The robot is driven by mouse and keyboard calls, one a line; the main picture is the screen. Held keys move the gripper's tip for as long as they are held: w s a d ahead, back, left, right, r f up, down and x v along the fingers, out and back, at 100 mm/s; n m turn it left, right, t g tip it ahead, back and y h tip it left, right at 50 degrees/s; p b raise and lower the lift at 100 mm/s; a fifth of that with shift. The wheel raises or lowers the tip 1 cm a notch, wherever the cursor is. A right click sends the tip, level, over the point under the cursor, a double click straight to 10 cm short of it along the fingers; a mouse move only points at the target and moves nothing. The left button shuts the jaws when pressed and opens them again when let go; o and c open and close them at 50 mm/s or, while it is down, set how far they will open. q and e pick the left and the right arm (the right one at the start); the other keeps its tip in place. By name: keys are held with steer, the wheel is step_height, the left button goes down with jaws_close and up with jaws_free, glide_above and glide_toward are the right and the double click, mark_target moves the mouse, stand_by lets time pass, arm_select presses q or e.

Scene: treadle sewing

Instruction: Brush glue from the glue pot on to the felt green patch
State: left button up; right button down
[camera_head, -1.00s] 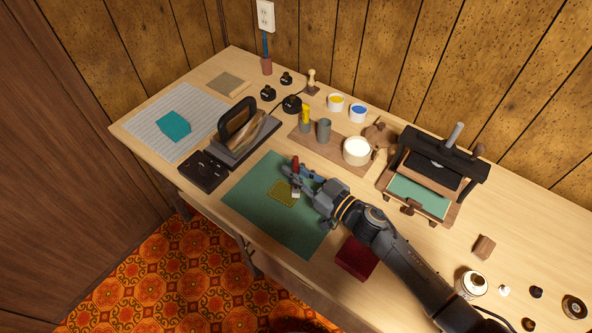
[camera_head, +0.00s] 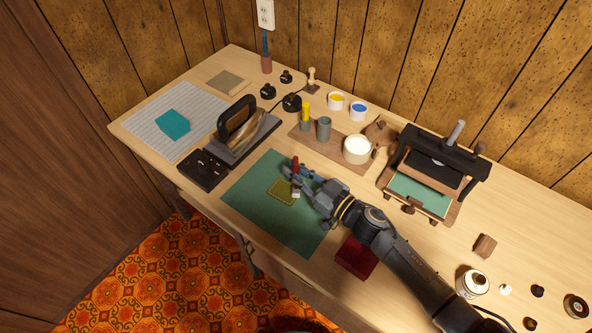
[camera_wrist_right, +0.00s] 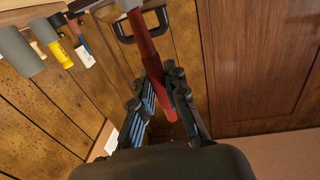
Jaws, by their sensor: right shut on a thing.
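My right gripper (camera_head: 303,178) is shut on a brush with a red handle (camera_head: 296,163). It holds the brush with its pale bristle end down, at the right edge of the felt green patch (camera_head: 280,191). I cannot tell whether the bristles touch the patch. The patch is small, olive green and lies flat on the dark green mat. In the right wrist view the red handle (camera_wrist_right: 147,50) passes between the fingers. A round pot with creamy white contents, apparently the glue pot (camera_head: 357,158), stands on the wooden board behind the gripper. My left gripper is not in view.
The green mat (camera_head: 250,205) is otherwise clear. A black-handled iron-like tool (camera_head: 236,120) and a black box (camera_head: 203,170) stand to its left. A grey cup (camera_head: 324,131) stands behind. A dark red block (camera_head: 357,258) lies under my arm. A press (camera_head: 433,170) stands right.

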steer(key=shift+a, duration=0.1)
steer(key=s+x, duration=0.1)
steer(key=x, duration=0.6)
steer(key=shift+w+a+b, duration=0.15)
steer(key=shift+a+b, duration=0.2)
steer(key=shift+a, duration=0.15)
stand_by(0.9)
steer(key=shift+f, duration=0.15)
steer(key=shift+d+p, duration=0.1)
steer(key=shift+p, duration=0.2)
steer(key=shift+w+d+p+v, duration=0.15)
steer(key=shift+p+v, duration=0.35)
steer(key=shift+v, duration=0.75)
steer(key=shift+w+d+p+v, duration=0.15)
steer(key=shift+p+v, duration=0.4)
steer(key=shift+v, duration=0.65)
steer(key=shift+w+d+p+v, duration=0.15)
steer(key=shift+p+v, duration=0.35)
steer(key=shift+v, duration=0.75)
